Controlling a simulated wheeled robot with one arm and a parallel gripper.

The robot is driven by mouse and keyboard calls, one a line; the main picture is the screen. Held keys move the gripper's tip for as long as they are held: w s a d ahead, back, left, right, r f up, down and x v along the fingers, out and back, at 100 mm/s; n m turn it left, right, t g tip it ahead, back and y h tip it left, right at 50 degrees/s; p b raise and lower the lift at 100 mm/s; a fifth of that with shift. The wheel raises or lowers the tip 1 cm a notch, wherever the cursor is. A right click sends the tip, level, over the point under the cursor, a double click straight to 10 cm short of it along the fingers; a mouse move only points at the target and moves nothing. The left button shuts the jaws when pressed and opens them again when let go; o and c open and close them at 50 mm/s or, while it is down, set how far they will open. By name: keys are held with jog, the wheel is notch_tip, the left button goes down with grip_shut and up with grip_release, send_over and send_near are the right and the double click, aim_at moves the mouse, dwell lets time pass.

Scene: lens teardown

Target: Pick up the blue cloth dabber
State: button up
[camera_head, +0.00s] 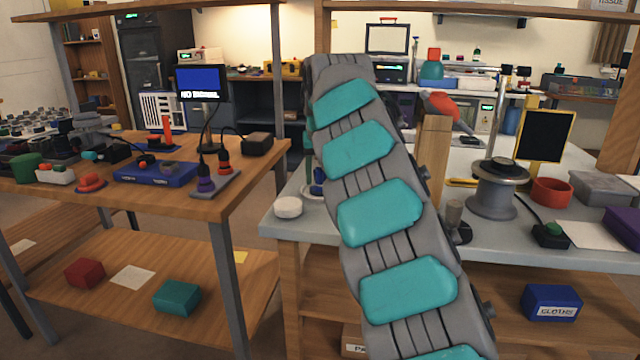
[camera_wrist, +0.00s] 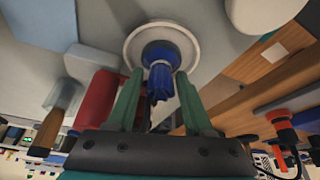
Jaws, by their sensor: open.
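The blue dabber (camera_wrist: 160,80) shows in the wrist view as a ribbed dark blue piece in front of a round pale dish or base (camera_wrist: 135,45). My gripper (camera_wrist: 155,82) is open, with its two green fingers on either side of the blue piece. I cannot tell whether the fingers touch it. In the head view a small blue piece (camera_head: 318,188), likely the same dabber, shows at the left edge of my arm on the grey bench.
A white round puck (camera_head: 288,207) lies on the bench's left corner. Right of my arm stand a wooden block (camera_head: 432,150), a grey spool-like stand (camera_head: 497,190) and a red bowl (camera_head: 552,191). A wooden workbench (camera_head: 235,165) with devices is at left, across a gap.

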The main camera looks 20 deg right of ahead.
jog(key=shift+c, duration=0.3)
grip_shut()
jog(key=shift+r, duration=0.1)
